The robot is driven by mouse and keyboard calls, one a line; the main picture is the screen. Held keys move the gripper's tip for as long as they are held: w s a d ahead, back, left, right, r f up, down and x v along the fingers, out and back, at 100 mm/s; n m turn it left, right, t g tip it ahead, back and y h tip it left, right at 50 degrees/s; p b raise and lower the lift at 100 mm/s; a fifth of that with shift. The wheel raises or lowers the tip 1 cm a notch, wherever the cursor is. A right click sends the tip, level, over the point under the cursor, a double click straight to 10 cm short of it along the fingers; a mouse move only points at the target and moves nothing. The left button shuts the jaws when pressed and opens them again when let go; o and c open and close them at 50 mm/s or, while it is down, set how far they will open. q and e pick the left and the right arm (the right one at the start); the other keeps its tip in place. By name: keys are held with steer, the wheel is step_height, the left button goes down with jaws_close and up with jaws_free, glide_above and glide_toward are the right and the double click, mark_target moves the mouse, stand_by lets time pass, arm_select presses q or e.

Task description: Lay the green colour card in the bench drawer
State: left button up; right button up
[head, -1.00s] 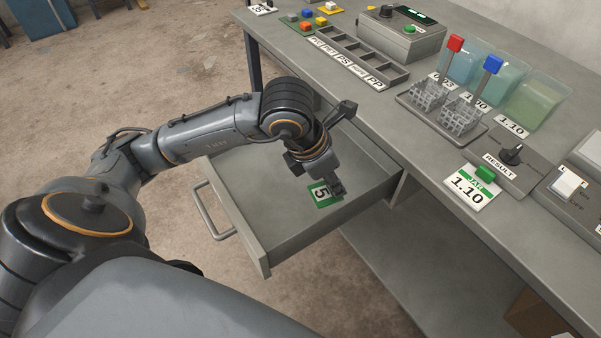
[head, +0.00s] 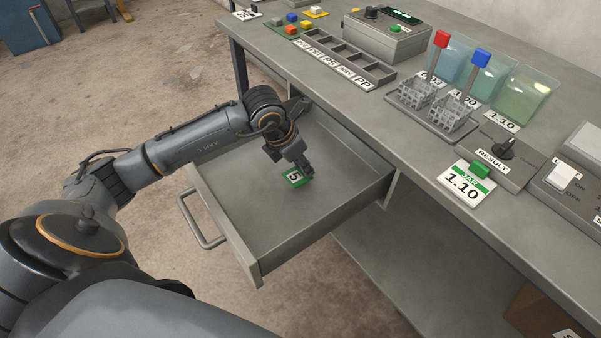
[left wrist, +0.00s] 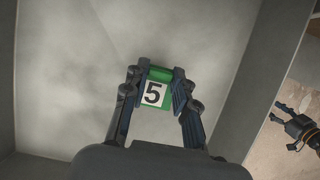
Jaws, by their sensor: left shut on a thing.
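The green colour card (head: 295,178) carries a white label with a black 5. My left gripper (head: 306,169) is shut on it, inside the outline of the open bench drawer (head: 300,228). In the left wrist view the card (left wrist: 153,93) sits between the two fingers of the left gripper (left wrist: 159,88), over the grey drawer floor (left wrist: 70,80). I cannot tell whether the card touches the floor. My right gripper (left wrist: 283,113) shows small at the right of the left wrist view, beyond the drawer wall, with its fingers apart.
The drawer's walls stand around the card, and its handle (head: 200,222) faces left. The bench top (head: 400,110) overhangs at the right. The drawer's front half is bare.

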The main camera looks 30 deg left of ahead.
mark_target(300, 170)
arm_select(q)
steer(key=f, duration=0.3)
steer(key=shift+w+a+f+b, duration=0.25)
steer(key=shift+a+f+b, duration=0.05)
steer(key=shift+f, duration=0.25)
arm_select(e)
steer(key=shift+w+r, duration=0.2)
steer(key=shift+r, duration=0.8)
arm_select(q)
steer(key=o, duration=0.9)
arm_select(e)
steer(key=shift+r, duration=0.2)
arm_select(q)
steer(key=shift+a+r, duration=0.1)
steer(key=shift+r, duration=0.25)
steer(key=p+v, duration=0.1)
steer(key=v, duration=1)
steer(key=shift+s+r, duration=0.15)
steer(key=shift+r, duration=0.05)
arm_select(e)
steer(key=f, duration=0.2)
steer(key=s+f, duration=0.1)
steer(key=f, duration=0.2)
steer(key=shift+s+f, duration=0.15)
steer(key=shift+s, duration=0.05)
